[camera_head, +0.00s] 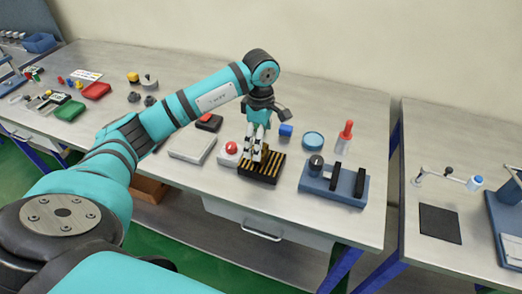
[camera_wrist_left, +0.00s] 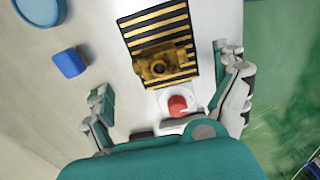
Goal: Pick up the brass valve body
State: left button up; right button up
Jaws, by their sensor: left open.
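The brass valve body (camera_wrist_left: 162,63) sits on a black-and-yellow striped pad (camera_wrist_left: 142,16) in the left wrist view. In the head view the pad (camera_head: 269,171) is near the table's front edge, and the valve body is mostly hidden behind my fingers. My left gripper (camera_head: 253,152) points down over the pad. In the left wrist view its fingers (camera_wrist_left: 163,70) are spread wide, one on each side of the valve body, with nothing between them gripped. I cannot tell the exact height of the fingertips above the pad. My right gripper is not in view.
A red push button (camera_head: 231,147) on a white base stands just left of the pad. A blue block (camera_head: 286,130) and a round blue dish (camera_head: 313,140) are behind it. A blue fixture (camera_head: 348,188) stands to the right, with a red-topped bottle (camera_head: 346,132) behind.

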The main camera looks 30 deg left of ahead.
aim_at(265, 146)
pick_arm(q)
jog(key=shift+f, duration=0.2)
notch_tip(265, 146, down, 4)
jog(key=p, duration=0.2)
jog(key=shift+f+p, duration=0.2)
jog(key=shift+p, duration=0.1)
jog(key=shift+f, duration=0.3)
jog(key=shift+w, duration=0.1)
jog(key=c, duration=1.6)
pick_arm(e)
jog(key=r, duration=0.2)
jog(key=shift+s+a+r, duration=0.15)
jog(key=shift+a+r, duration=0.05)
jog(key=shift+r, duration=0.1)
pick_arm(q)
jog(key=shift+r, duration=0.1)
jog(key=shift+c, duration=0.2)
